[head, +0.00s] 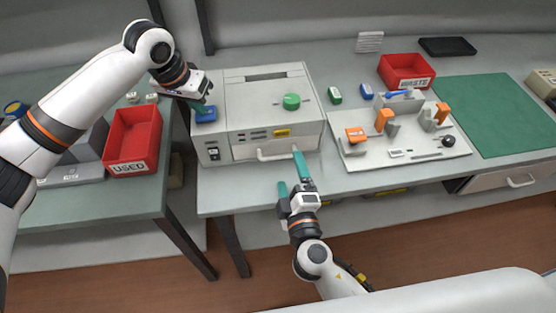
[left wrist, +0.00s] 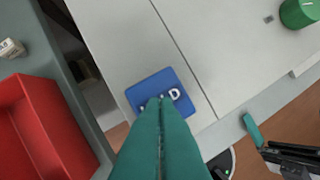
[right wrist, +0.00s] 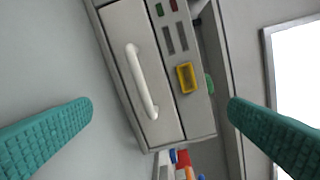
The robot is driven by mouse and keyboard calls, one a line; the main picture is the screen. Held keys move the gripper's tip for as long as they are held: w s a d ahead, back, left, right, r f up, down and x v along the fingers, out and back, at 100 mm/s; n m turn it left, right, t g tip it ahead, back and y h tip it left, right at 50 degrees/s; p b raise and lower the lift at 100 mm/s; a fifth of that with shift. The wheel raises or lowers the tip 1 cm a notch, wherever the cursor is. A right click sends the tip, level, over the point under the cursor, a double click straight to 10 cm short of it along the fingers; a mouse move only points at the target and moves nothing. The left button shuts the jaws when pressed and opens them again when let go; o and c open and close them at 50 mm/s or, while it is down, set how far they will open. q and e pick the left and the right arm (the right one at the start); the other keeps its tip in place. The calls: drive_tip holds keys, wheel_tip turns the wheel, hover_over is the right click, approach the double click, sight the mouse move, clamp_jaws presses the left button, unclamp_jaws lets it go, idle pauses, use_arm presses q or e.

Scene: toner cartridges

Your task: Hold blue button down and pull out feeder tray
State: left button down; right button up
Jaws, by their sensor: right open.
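The blue button (head: 206,115) sits on the left of the grey machine's top; in the left wrist view it is a blue square (left wrist: 178,84) with partly covered white lettering. My left gripper (head: 204,103) is shut, its teal fingertips over the button; I cannot tell whether the button is pressed. The feeder tray (head: 245,152) is in the machine's front, with a white handle (head: 278,155). It looks closed. My right gripper (head: 291,174) is open and empty in front of the handle. In the right wrist view the handle (right wrist: 141,82) shows between the spread fingers, apart from both.
A green knob (head: 291,101) stands on the machine's top. A red USED bin (head: 133,138) is on the left table. A tray of orange-handled parts (head: 400,150), a red WASTE bin (head: 407,70) and a green mat (head: 495,115) lie to the right.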

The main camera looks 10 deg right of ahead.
use_arm(q)
drive_tip(key=shift+f, duration=0.15)
use_arm(e)
drive_tip(key=s+a+f+m, duration=0.15)
drive_tip(key=s+m, duration=0.55)
drive_tip(key=m, duration=0.7)
drive_tip(key=shift+m, duration=0.4)
drive_tip(key=w, duration=1.2)
drive_tip(key=shift+w+f, duration=0.2)
drive_tip(key=shift+f, duration=0.1)
